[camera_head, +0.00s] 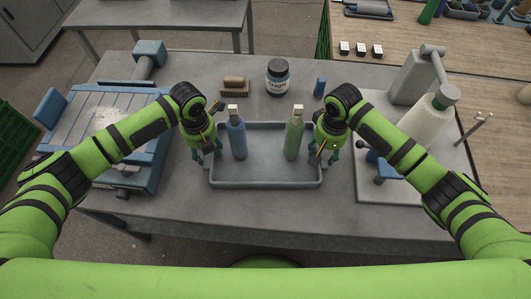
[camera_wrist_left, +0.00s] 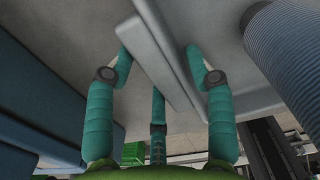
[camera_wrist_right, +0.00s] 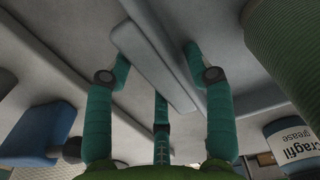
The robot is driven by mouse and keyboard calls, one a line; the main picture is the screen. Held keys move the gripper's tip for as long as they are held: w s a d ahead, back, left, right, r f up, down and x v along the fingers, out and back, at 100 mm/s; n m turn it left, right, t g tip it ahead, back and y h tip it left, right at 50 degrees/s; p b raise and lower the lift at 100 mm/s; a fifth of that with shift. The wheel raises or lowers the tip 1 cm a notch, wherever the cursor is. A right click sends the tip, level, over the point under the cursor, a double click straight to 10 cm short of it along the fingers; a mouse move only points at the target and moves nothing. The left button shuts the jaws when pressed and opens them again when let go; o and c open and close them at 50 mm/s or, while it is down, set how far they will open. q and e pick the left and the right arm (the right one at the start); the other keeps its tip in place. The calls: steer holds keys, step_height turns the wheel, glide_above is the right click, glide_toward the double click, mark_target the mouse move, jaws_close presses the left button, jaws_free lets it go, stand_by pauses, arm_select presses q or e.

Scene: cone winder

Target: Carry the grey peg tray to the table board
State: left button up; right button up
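The grey peg tray (camera_head: 265,184) lies on the grey table in front of me. A blue cone (camera_head: 237,138) and a green cone (camera_head: 294,137) stand upright in it, one near each end. My left gripper (camera_head: 207,157) is at the tray's left end. In the left wrist view its teal fingers are spread either side of the tray rim (camera_wrist_left: 160,55), with gaps showing. My right gripper (camera_head: 326,155) is at the right end, its fingers likewise spread about the rim (camera_wrist_right: 155,62). Whether any finger touches the tray is unclear.
A blue slatted machine (camera_head: 118,115) stands left of the tray. A winder with a pale cone (camera_head: 425,118) stands close on the right. A dark jar (camera_head: 277,78), a brush (camera_head: 235,87) and a small blue item (camera_head: 320,86) sit behind. A wood-topped table (camera_head: 400,38) is at upper right.

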arm_select(q)
jaws_close()
arm_select(e)
jaws_close()
arm_select(q)
steer(key=shift+r, duration=0.2)
arm_select(e)
steer(key=shift+r, duration=0.2)
